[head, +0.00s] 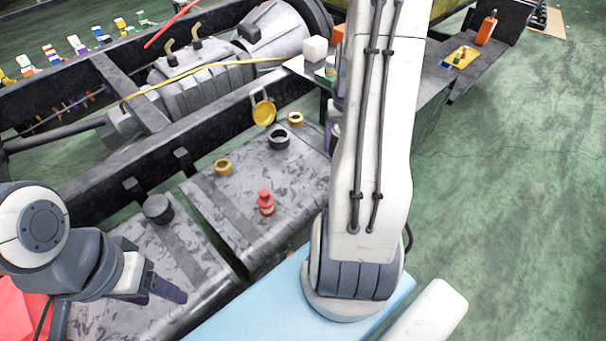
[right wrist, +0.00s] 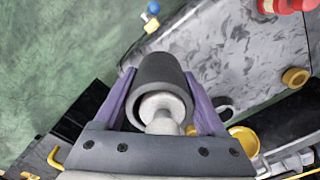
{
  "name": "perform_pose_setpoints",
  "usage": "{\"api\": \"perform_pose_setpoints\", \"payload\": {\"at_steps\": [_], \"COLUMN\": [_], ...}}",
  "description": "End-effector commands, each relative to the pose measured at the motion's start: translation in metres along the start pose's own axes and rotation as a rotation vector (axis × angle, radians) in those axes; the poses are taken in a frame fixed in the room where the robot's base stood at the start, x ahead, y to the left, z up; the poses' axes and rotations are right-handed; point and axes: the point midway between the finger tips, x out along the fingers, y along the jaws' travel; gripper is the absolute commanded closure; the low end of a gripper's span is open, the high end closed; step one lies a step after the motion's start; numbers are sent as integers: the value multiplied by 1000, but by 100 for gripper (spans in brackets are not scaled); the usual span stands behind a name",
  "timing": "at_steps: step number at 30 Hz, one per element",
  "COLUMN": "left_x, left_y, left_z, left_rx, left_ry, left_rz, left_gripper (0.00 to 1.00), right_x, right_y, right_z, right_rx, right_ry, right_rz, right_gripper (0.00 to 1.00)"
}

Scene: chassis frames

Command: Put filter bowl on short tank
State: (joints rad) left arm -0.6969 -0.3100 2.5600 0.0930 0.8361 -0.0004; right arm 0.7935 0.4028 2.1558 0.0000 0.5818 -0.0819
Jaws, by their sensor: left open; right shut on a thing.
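My right gripper (right wrist: 162,108) is shut on a dark grey cylinder with a pale knobbed stem, seemingly the filter bowl (right wrist: 158,70), held between its purple fingers. My right arm hides most of this gripper in the head view. The right tank (head: 237,195) carries a black ring neck (head: 279,138) and also shows in the right wrist view (right wrist: 225,50). The left tank (head: 190,262) has a black cap (head: 157,208). My left gripper (head: 158,282) is open and empty over the left tank.
A yellow cup with a handle (head: 264,112) is by the dark frame rail (head: 225,120). A grey gearbox (head: 200,80) lies behind.

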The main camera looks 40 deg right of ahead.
Motion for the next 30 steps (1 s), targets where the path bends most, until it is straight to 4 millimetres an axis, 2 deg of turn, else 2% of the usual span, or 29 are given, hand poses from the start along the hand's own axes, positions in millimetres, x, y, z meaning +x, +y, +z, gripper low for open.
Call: {"api": "perform_pose_setpoints", "payload": {"at_steps": [1, 6, 12, 19, 27, 30], "left_x": [3, 8, 12, 15, 23, 22], "left_y": [0, -1, -1, -1, -2, -2], "left_z": [0, 0, 1, 1, 1, 1], "left_rx": [0, 0, 0, 0, 0, 0], "left_ry": [0, 0, 0, 0, 0, 0], "left_rz": [0, 0, 0, 0, 0, 0], "left_gripper": [40, 40, 40, 40, 40, 40], "right_x": [9, 32, 53, 63, 98, 98], "right_y": [-13, -51, -87, -97, -96, -97], "right_z": [2, 6, 9, 10, 10, 10], "right_rx": [-9, -10, -8, -2, -2, -2], "right_ry": [-5, -5, -2, -1, -3, 1], "right_rz": [0, 0, 0, 0, 0, 0], "right_gripper": [95, 95, 95, 95, 95, 95]}}
